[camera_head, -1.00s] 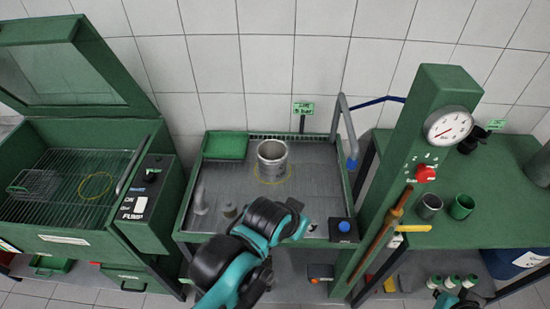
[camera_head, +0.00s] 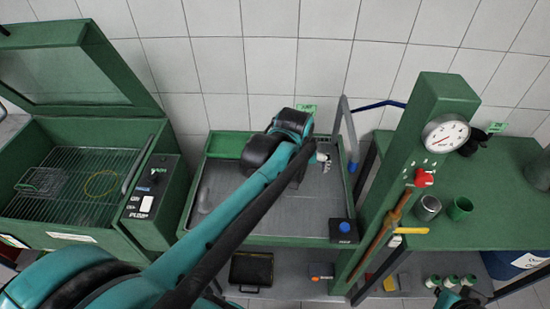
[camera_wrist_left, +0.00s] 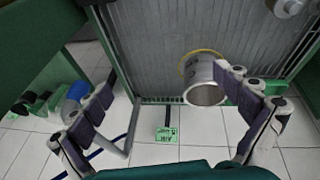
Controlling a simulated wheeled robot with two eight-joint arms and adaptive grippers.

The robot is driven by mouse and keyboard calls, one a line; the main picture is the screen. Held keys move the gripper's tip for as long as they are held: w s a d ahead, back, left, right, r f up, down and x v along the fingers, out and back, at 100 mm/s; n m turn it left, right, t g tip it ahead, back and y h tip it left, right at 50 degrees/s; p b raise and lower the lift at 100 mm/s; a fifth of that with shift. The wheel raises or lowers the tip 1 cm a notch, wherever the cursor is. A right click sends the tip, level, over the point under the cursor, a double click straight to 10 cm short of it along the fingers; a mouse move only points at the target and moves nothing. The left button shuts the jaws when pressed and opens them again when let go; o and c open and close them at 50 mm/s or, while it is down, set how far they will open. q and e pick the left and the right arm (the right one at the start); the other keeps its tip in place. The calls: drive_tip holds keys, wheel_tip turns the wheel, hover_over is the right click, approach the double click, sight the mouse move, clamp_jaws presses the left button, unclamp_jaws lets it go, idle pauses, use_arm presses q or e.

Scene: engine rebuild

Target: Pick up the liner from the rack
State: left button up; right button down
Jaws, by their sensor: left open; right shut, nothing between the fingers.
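The liner (camera_wrist_left: 206,82), an open metal cylinder, stands on the grey floor of the green-rimmed basin (camera_head: 300,241), with a yellow ring at its base. In the head view my left arm hides it. In the left wrist view my left gripper (camera_wrist_left: 168,85) is open, and the liner lies between its fingers in the picture, close to the right-hand finger, which overlaps its edge. I cannot tell whether they touch. My right gripper (camera_head: 472,294) is shut and empty at the bottom edge, partly cut off. A wire rack (camera_head: 70,200) with an empty yellow ring is in the cabinet at left.
A grey pipe (camera_head: 345,125) rises at the basin's back right. A green press column (camera_head: 425,140) with a gauge stands right of it. A grey cylinder (camera_head: 428,208) and a green cup (camera_head: 460,209) are on the right bench. A black case (camera_head: 250,270) lies below.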

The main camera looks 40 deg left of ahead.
use_arm(q)
drive_tip(key=w+a+f+n+g+p, duration=0.2)
drive_tip(key=w+a+f+n+g, duration=0.15)
drive_tip(key=w+a+n, duration=0.5)
drive_tip(key=shift+n+g+h, duration=0.25)
drive_tip(key=shift+n+h, duration=0.05)
drive_tip(key=shift+n, duration=0.55)
drive_tip(key=w+a+f, duration=0.1)
drive_tip(key=a+f, duration=0.1)
drive_tip(key=f, duration=0.2)
drive_tip(key=w+a+f, duration=0.1)
drive_tip(key=a+f, duration=0.2)
drive_tip(key=f, duration=0.2)
drive_tip(key=w+a+f+b, duration=0.1)
drive_tip(key=a+f, duration=0.2)
drive_tip(key=f, duration=0.1)
drive_tip(key=shift+a+f, duration=0.1)
drive_tip(key=shift+f, duration=0.1)
drive_tip(key=shift+r, duration=0.1)
drive_tip(key=c, duration=1.2)
drive_tip(key=shift+r, duration=0.1)
